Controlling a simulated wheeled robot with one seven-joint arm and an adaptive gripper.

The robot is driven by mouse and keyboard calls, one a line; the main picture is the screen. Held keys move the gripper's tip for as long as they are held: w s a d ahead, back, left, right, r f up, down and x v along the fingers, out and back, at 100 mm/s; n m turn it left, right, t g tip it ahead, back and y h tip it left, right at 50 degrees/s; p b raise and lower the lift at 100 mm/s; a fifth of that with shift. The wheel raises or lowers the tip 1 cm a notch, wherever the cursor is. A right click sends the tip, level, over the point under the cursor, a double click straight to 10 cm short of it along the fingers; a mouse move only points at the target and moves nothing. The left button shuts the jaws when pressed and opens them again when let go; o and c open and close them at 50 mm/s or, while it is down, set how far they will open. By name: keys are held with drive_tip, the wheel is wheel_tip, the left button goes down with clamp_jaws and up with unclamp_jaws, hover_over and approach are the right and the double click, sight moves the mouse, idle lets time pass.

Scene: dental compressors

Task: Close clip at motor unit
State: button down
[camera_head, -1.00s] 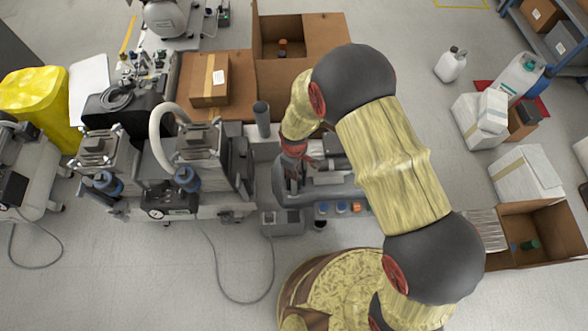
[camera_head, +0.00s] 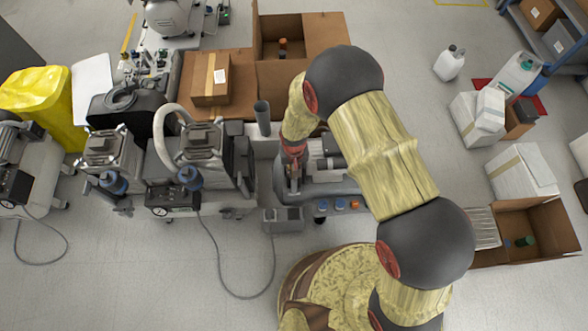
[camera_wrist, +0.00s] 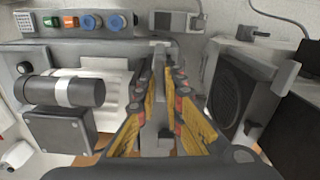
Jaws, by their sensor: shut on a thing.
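My gripper (camera_head: 293,178) is at the unit's left end. In the wrist view my gripper (camera_wrist: 160,72) has its yellow and black fingers closed around a narrow upright grey piece, which looks like the clip (camera_wrist: 157,98). The fingers hide part of it. I cannot tell whether the clip is fully closed.
Blue, orange and green fittings (camera_wrist: 90,22) line the unit's front edge. A black ribbed box (camera_wrist: 226,92) stands close on the right in the wrist view. Two compressor heads (camera_head: 203,142) stand left of my gripper. The floor in front is mostly clear.

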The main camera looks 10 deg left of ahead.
drive_tip(key=shift+m, duration=0.6)
drive_tip(key=c, duration=1.9)
unclamp_jaws()
wheel_tip(320, 180, up, 12)
